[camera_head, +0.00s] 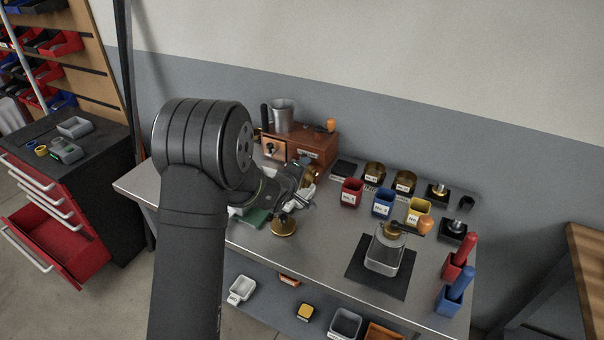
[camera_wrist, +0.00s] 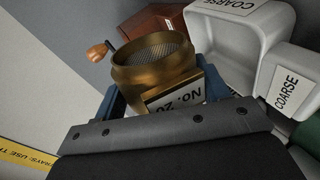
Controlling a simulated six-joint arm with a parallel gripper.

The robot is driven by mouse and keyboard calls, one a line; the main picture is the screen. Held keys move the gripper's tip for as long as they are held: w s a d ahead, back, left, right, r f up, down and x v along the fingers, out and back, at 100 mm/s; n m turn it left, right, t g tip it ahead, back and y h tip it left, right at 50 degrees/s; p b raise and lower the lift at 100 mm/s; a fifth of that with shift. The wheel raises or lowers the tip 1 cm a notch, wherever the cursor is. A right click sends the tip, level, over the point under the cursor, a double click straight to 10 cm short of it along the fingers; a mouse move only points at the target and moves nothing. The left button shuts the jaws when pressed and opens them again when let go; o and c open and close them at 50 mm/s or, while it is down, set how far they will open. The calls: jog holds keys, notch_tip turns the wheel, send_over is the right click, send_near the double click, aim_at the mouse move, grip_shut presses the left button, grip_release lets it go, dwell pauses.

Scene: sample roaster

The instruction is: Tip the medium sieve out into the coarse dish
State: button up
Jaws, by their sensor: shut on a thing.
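My gripper (camera_head: 297,187) is shut on a brass sieve (camera_wrist: 160,72), which carries a "No. 20" label and shows its mesh inside the rim. The blue fingers (camera_wrist: 115,106) stand on either side of its label block. The white coarse dish (camera_wrist: 232,52), marked "COARSE", is close to the right of the sieve in the wrist view. In the head view the dish (camera_head: 306,194) is partly hidden behind my gripper. I cannot tell whether the sieve is over the dish or how far it is tilted. No beans show in the sieve.
A wooden roaster box (camera_head: 315,146) with a metal cup (camera_head: 282,116) stands behind. Two brass sieves (camera_head: 374,172) stand at the back, behind red (camera_head: 351,193), blue (camera_head: 383,203) and yellow (camera_head: 418,211) cups. A brass disc (camera_head: 284,227) lies near the gripper.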

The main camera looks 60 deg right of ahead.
jog(key=shift+w+f+n+g, duration=0.35)
jog(key=shift+w+n+g, duration=0.25)
jog(key=shift+n, duration=0.4)
jog(key=shift+w+f+n+g, duration=0.1)
jog(key=shift+w+n+g, duration=0.2)
jog(key=shift+n+g, duration=0.45)
jog(key=shift+w+f+n+g, duration=0.1)
jog(key=shift+w+n+g, duration=0.15)
jog(key=shift+n+g, duration=0.5)
jog(key=shift+r, duration=0.15)
notch_tip(320, 180, up, 3)
jog(key=shift+f, duration=0.1)
jog(key=shift+s+t, duration=0.1)
jog(key=shift+t, duration=0.2)
